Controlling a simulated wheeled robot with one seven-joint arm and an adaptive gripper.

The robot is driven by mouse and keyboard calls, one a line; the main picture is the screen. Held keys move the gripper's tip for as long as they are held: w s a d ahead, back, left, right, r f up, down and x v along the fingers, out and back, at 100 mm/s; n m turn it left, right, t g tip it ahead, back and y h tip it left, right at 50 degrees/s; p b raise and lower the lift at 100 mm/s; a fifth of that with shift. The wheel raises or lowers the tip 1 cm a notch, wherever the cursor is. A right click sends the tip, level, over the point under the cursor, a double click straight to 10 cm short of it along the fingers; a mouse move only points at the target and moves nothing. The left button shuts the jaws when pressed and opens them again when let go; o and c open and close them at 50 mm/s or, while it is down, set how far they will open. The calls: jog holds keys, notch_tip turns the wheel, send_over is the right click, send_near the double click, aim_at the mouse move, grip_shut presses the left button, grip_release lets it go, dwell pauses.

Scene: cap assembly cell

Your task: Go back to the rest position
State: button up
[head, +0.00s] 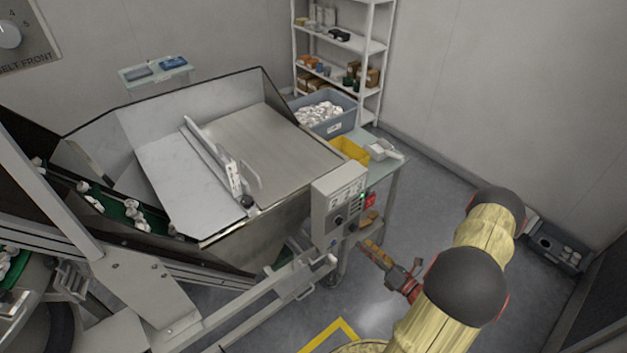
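My arm (484,240), with a yellow sleeve and dark round joints, rises from the bottom edge at the lower right of the head view. It bends at a large joint (465,285) and reaches up to a second, farther joint. No object is seen held.
A metal hopper (285,140) with a control box (338,205) fills the left and middle. A dark crate (562,252) lies right. Open floor (440,180) lies between.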

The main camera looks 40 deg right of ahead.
jog(key=s+a+f+n+g+y, duration=0.1)
jog(key=s+a+n+g+y, duration=0.2)
jog(key=a+n+y, duration=0.55)
jog(key=s+a+r+n+g, duration=0.7)
jog(key=a+r+n+g, duration=0.35)
jog(key=n, duration=0.45)
notch_tip(320, 180, up, 16)
jog(key=a+n+g+h, duration=0.2)
jog(key=n+g+h, duration=0.2)
jog(key=n+h, duration=0.8)
jog(key=a+r+n+t+y, duration=0.2)
jog(key=a+r+n+t, duration=0.3)
jog(key=a+r+n, duration=0.3)
jog(key=shift+w+a+r+n, duration=0.3)
jog(key=shift+a+r, duration=1.05)
jog(key=shift+r, duration=0.95)
